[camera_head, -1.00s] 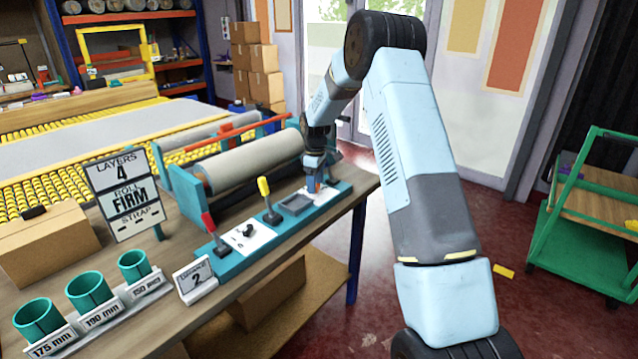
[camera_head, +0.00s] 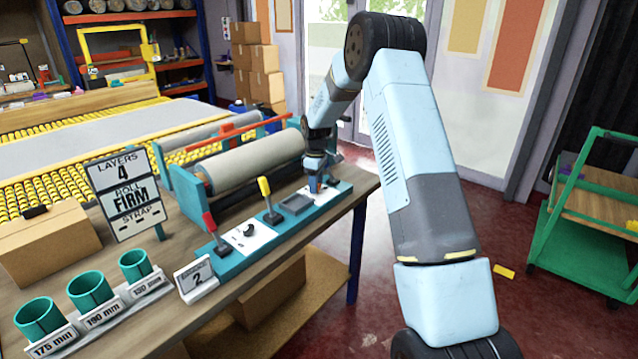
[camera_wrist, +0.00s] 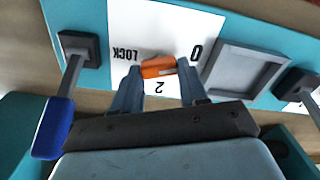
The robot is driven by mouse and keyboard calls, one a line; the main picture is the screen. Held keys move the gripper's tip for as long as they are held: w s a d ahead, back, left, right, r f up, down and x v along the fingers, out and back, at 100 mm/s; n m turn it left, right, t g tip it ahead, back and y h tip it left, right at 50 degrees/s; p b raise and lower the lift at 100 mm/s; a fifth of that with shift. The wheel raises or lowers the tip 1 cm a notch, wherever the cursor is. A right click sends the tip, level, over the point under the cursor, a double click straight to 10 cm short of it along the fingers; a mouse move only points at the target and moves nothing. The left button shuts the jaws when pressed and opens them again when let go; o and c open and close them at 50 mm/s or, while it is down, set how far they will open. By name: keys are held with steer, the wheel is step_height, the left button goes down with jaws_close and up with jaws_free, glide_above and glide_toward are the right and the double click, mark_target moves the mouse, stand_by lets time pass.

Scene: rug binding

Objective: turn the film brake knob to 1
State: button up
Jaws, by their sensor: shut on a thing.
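The film brake knob (camera_wrist: 158,67) is a small orange bar knob on a white plate (camera_wrist: 135,22) in the wrist view. The plate reads LOCK, 2 and 0, upside down in this view; a 1 is not visible, and part of the plate is hidden by my fingers. My gripper (camera_wrist: 160,82) is shut on the knob, one finger on each side. A pale mark shows on the knob, but its exact pointing is hard to tell. In the head view my gripper (camera_head: 316,188) is at the far end of the teal panel (camera_head: 235,262), hiding the knob.
A blue-handled lever (camera_wrist: 55,125) stands left of the plate in the wrist view. A grey recessed tray (camera_wrist: 243,70) and another lever (camera_wrist: 297,82) are on the right. In the head view, red (camera_head: 209,222) and yellow (camera_head: 264,187) levers and a black knob (camera_head: 250,230) stand nearer along the panel.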

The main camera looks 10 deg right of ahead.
steer(key=shift+d, duration=0.4)
steer(key=shift+w+a+r, duration=0.1)
steer(key=shift+a, duration=0.05)
steer(key=shift+m, duration=0.4)
steer(key=m, duration=0.4)
steer(key=shift+w+r, duration=0.1)
steer(key=shift+w, duration=0.05)
steer(key=shift+m, duration=2.5)
steer(key=o, duration=1.1)
steer(key=shift+c, duration=0.2)
